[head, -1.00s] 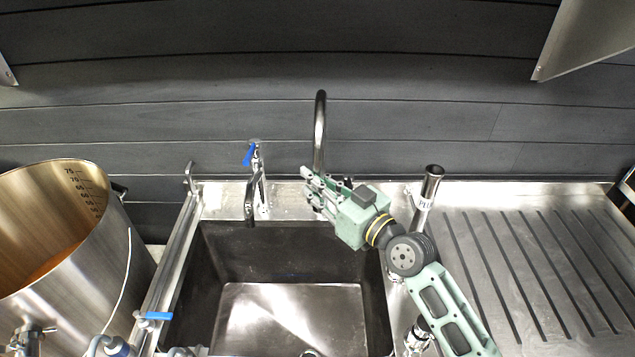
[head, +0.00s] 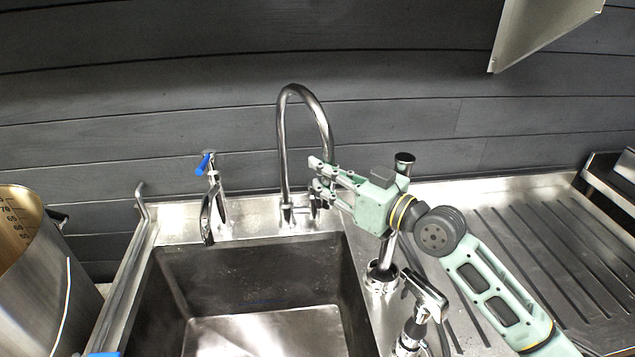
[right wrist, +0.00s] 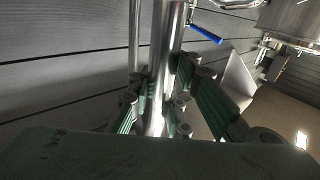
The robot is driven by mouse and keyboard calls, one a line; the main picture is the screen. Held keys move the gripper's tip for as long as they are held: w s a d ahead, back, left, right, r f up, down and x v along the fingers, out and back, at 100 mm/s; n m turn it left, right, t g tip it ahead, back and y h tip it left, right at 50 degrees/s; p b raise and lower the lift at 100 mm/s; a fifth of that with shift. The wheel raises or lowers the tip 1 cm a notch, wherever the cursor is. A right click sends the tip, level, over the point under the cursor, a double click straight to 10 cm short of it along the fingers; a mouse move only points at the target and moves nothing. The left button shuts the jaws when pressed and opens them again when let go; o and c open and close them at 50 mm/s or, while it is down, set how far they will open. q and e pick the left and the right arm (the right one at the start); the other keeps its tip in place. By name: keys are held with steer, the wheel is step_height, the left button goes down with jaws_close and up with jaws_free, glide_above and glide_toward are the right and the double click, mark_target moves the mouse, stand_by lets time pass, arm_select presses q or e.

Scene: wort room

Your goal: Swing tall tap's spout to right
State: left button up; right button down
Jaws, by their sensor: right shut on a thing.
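The tall tap (head: 283,150) is a polished steel gooseneck at the back edge of the sink. Its spout arches over to the right in the head view, and its down-turned end goes behind my fingers. My right gripper (head: 318,182) is shut on the spout near its lower end. In the right wrist view a steel tube of the tap (right wrist: 163,65) runs between the two green fingers (right wrist: 155,108). My fingers hide the spout's tip. My left gripper is not in view.
A shorter tap with a blue lever (head: 213,195) stands left of the tall tap. The sink basin (head: 265,275) is empty below. An upright steel pipe (head: 386,255) stands close to my right wrist. A ribbed drainboard (head: 540,240) lies right, a steel kettle (head: 40,270) left.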

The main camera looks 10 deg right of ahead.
steer(key=shift+f, duration=0.3)
steer(key=c, duration=2)
jaws_free()
steer(key=shift+s+d, duration=0.1)
steer(key=o, duration=0.4)
steer(key=shift+s+d+r, duration=0.25)
steer(key=shift+s+d, duration=0.05)
steer(key=shift+c, duration=0.2)
steer(key=shift+o, duration=0.3)
steer(key=shift+w+a, duration=0.15)
steer(key=shift+a, duration=0.05)
steer(key=v, duration=1.2)
